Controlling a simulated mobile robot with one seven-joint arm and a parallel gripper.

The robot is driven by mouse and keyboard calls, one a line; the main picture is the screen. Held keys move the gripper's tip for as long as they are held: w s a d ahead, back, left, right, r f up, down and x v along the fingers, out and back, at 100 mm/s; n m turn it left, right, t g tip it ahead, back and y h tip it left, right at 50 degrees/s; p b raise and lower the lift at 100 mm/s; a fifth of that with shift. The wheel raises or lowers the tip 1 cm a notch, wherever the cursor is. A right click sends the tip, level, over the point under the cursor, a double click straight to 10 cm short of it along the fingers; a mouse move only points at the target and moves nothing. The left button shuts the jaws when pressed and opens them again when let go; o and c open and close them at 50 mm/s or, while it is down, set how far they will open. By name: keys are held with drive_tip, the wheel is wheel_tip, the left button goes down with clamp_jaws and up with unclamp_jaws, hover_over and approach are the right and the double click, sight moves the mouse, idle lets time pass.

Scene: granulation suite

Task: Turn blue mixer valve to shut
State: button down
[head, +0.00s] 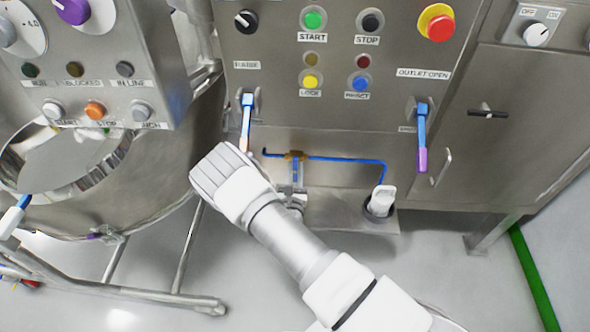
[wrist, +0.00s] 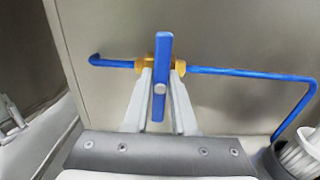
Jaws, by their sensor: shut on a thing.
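The blue mixer valve is a flat blue lever (wrist: 161,55) on a brass body (wrist: 142,66) in a horizontal blue pipe (wrist: 240,73). The lever stands upright, crosswise to the pipe. In the head view, the brass body (head: 293,155) is low on the steel machine front and the lever is small there. My gripper (wrist: 161,82) comes from below, with one grey finger on each side of the lever, and is shut on it. In the head view, my gripper (head: 296,177) is small and partly hidden behind my arm.
Two other levers hang above, one blue and beige (head: 246,122) and one blue and purple (head: 421,138). The panel has a red emergency button (head: 436,22). A white fitting (head: 381,202) stands right of the valve; a steel vessel (head: 100,215) is at left.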

drive_tip(key=c, duration=0.7)
unclamp_jaws()
drive_tip(key=s+p, duration=0.1)
drive_tip(key=s, duration=1.1)
drive_tip(key=shift+a, duration=0.2)
